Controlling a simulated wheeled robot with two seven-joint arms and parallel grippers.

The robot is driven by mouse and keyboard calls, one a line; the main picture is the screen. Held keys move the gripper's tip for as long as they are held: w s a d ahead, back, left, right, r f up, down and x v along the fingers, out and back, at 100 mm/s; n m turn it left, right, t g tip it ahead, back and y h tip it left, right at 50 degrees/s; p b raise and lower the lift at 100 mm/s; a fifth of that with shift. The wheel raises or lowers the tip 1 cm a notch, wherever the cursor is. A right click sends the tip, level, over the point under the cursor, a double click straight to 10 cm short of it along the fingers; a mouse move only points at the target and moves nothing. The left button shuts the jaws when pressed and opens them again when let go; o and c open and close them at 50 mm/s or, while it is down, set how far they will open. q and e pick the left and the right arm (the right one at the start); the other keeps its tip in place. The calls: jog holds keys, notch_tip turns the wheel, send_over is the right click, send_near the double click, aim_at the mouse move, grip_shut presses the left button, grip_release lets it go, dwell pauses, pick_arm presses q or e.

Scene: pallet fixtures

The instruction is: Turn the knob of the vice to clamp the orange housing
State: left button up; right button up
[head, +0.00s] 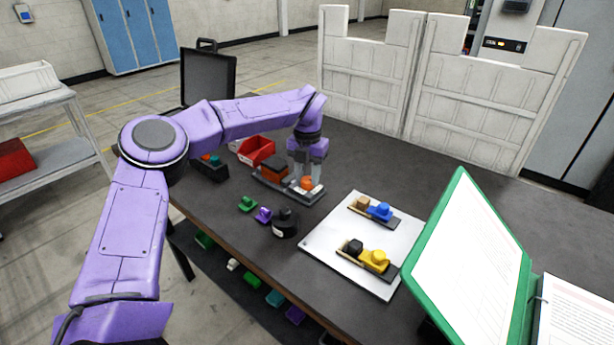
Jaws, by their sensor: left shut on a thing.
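The vice (268,188) is a dark low fixture on the table, left of the white plate. At the vice's right end is an orange knob (307,184). My left gripper (307,180) reaches down over this end from above, and its fingers are shut on the knob. The fingers hide parts of the knob. I cannot tell how tightly the jaws sit against the housing. My right gripper is not in view.
A red bin (257,150) stands behind. A green-framed panel (470,265) rises at right.

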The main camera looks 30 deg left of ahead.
aim_at(308, 178)
pick_arm(q)
jog(key=shift+f, duration=0.2)
dwell(0.3)
jog(key=o, duration=1)
jog(key=shift+o, duration=0.2)
jog(key=shift+w, duration=0.1)
jog(key=shift+r, duration=0.1)
notch_tip(308, 178, up, 10)
jog(key=shift+r, duration=0.2)
jog(key=shift+r, duration=0.1)
